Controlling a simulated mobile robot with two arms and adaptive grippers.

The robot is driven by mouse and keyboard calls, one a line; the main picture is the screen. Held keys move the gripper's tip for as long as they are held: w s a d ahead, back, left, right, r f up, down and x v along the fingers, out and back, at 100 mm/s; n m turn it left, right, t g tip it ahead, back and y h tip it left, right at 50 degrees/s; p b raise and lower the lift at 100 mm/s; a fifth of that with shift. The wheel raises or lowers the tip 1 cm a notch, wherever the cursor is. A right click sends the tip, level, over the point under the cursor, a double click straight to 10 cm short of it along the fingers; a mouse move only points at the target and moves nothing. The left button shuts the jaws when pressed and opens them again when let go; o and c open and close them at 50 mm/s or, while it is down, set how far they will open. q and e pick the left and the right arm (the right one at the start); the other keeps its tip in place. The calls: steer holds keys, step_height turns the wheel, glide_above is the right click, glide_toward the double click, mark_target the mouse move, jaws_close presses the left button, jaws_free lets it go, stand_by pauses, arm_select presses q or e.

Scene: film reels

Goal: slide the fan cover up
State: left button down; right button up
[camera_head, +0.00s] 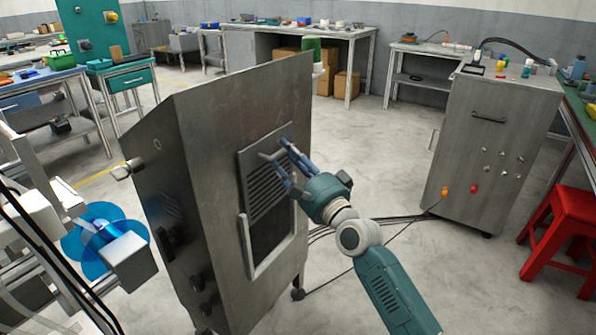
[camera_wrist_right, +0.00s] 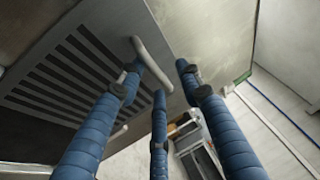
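The fan cover (camera_head: 262,190) is a grey slatted panel on the slanted side of a tall metal cabinet (camera_head: 215,130). It sits high in its U-shaped frame (camera_head: 246,245), and a dark opening (camera_head: 270,236) shows below it. My right gripper (camera_head: 277,152) is at the cover's upper part. In the right wrist view the cover (camera_wrist_right: 62,75) is at left, and its pale bar handle (camera_wrist_right: 151,62) lies between my spread blue fingers (camera_wrist_right: 160,80). The fingers do not look closed on the handle; whether they touch it is unclear. My left gripper is not seen.
A blue reel (camera_head: 85,262) and white equipment are at the left. A second metal cabinet (camera_head: 490,150) and a red stool (camera_head: 562,225) stand at the right. Dark cables (camera_head: 370,222) run across the floor between the cabinets. Workbenches line the back.

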steer(key=v, duration=1)
steer(key=shift+s+d, duration=0.2)
steer(key=shift+s, duration=0.2)
